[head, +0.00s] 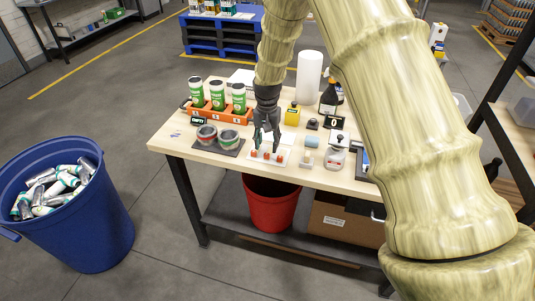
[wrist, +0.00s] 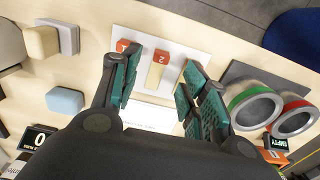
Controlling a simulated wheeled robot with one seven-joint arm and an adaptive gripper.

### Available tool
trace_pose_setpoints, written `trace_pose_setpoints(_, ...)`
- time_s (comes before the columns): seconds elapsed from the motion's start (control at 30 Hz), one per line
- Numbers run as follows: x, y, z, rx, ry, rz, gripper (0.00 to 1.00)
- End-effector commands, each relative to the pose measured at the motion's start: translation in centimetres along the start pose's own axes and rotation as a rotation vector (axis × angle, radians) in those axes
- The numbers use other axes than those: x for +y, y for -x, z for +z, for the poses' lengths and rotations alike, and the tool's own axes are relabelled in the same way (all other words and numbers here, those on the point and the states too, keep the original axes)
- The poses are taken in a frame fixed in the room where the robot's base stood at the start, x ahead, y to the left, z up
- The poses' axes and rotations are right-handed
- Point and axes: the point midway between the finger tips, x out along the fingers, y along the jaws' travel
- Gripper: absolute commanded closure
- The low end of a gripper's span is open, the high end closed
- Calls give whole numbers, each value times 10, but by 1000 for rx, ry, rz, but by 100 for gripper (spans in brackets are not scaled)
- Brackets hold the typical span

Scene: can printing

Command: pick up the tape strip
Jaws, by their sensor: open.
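A white card (head: 267,156) lies near the front edge of the table and carries several small orange-tabbed pieces. In the wrist view the same white card (wrist: 185,45) shows a pale beige tape strip (wrist: 154,76) with an orange tab marked 2. A second orange tab (wrist: 122,45), marked 1, is partly covered by a finger. My gripper (head: 267,146) is above the card, pointing down. In the wrist view the open gripper (wrist: 157,78) has green-padded fingers on either side of the strip marked 2, with nothing held. Contact cannot be told.
Two round rolls or tins, red-edged (head: 206,134) and green-edged (head: 228,139), sit on a dark mat close left. An orange rack (head: 220,114) holds green-and-white cans behind. A stamp-like block (head: 306,159) and a light blue block (head: 312,142) stand to the right.

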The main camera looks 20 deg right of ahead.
Motion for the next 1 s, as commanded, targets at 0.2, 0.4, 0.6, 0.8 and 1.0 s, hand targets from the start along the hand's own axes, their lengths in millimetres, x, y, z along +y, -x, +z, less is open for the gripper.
trace_pose_setpoints(0.2,1,-10,2,-3,-2,1,55)
trace_pose_setpoints(0.4,-1,-30,3,-2,-1,1,55)
trace_pose_setpoints(0.6,-1,-48,3,-2,-1,1,55)
trace_pose_setpoints(0.8,-1,-53,3,0,-1,0,55)
trace_pose_setpoints(1.0,-1,-53,3,0,-1,0,64)
